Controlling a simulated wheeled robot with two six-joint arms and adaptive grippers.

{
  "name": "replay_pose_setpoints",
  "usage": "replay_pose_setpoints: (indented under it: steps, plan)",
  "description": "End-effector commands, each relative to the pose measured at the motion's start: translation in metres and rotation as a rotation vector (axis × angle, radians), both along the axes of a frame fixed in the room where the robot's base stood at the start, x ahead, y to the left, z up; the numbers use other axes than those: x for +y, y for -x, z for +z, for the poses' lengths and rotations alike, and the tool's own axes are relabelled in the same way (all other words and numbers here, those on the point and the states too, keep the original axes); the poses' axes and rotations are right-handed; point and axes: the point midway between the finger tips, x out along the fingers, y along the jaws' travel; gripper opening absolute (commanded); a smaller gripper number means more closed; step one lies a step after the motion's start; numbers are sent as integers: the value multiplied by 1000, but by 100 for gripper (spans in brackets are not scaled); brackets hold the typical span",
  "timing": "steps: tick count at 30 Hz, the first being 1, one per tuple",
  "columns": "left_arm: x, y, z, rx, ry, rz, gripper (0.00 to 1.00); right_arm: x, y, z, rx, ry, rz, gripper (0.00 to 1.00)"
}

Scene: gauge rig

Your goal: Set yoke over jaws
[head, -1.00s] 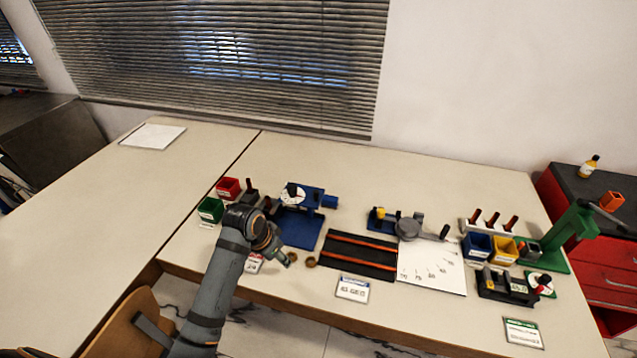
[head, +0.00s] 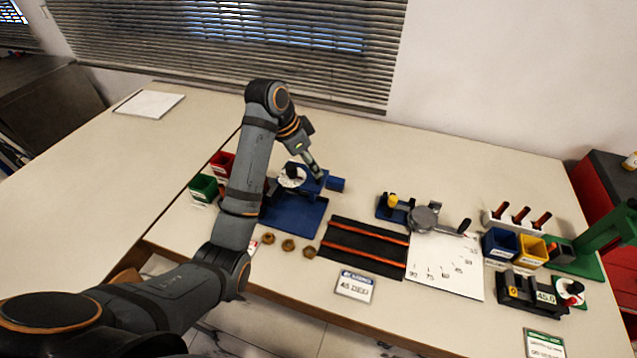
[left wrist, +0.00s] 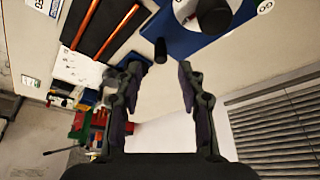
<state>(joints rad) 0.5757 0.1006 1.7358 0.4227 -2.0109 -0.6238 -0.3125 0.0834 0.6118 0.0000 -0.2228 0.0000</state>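A blue rig (head: 293,214) stands left of centre on the table, with a white dial and black knob (head: 291,173) on top and a blue block (head: 336,184) at its right. The rig also shows at the top of the left wrist view (left wrist: 190,38). I cannot tell which parts are the yoke and jaws. My left gripper (head: 314,172) is beside the rig's upper part, seen side-on. In the left wrist view its fingers (left wrist: 160,82) are apart with nothing between them. A dark cylinder (left wrist: 160,50) shows just beyond the fingertips. My right gripper is out of view.
Several small brown parts, one here (head: 288,244), lie at the front edge. A black mat with orange rails (head: 364,247), a grey round gauge (head: 424,218) and a white angle sheet (head: 445,268) lie to the right. Red (head: 222,163) and green (head: 203,188) bins stand left.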

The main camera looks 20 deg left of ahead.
Motion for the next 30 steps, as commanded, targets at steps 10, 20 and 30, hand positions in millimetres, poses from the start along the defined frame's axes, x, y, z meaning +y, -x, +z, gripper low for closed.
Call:
replay_pose_setpoints:
  steps: [10,20,30]
  plan:
    - [-15,-13,-48,1,0,1,39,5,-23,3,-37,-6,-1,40]
    - [-15,-14,-51,-1,-1,1,35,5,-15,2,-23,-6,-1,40]
    - [-15,-14,-51,0,0,1,0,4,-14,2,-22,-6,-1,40]
